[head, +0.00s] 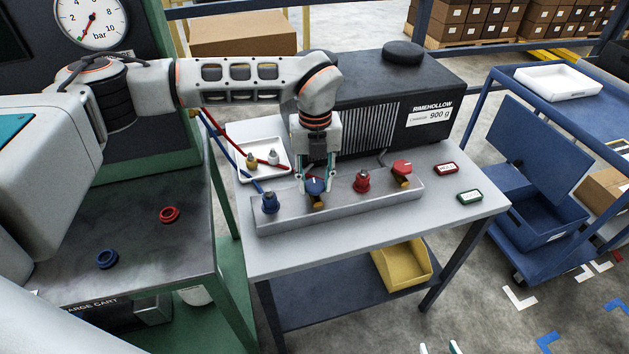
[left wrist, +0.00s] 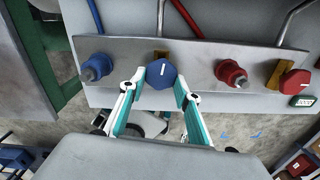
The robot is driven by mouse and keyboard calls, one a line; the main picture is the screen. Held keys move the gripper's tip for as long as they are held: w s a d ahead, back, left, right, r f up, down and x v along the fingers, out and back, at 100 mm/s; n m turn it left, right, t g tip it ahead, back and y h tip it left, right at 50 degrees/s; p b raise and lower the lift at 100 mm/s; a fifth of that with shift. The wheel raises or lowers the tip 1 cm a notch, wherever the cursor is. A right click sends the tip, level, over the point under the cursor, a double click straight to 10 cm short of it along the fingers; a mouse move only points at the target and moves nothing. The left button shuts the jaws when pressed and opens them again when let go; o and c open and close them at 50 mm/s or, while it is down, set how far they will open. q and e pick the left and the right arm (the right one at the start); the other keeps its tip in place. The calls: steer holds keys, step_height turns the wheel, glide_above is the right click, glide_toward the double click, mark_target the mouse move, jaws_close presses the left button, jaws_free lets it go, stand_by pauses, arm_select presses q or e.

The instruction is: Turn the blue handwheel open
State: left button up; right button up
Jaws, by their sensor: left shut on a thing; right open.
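The blue handwheel (head: 315,187) sits on its brass valve on the grey manifold bar (head: 335,208). In the left wrist view the blue handwheel (left wrist: 161,74) has a white pointer mark that runs nearly straight up the picture. My left gripper (head: 316,184) reaches down from above and is shut on the blue handwheel, one fingertip on each side of it. In the left wrist view both fingers of my left gripper (left wrist: 160,88) touch its rim. Only the fingertips of my right gripper (head: 427,348) show, spread apart, at the bottom edge of the head view.
A blue coupling (head: 269,203), a red coupling (head: 361,181) and a red handwheel (head: 402,168) share the bar. A white tray (head: 243,177) holds hose ends behind it. Red (head: 446,168) and green (head: 470,197) tags lie on the right. A black unit (head: 430,90) stands behind.

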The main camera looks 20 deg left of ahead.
mark_target(316, 186)
arm_select(q)
steer(key=shift+n, duration=0.8)
steer(key=o, duration=1.1)
step_height(316, 186, up, 12)
stand_by(0.3)
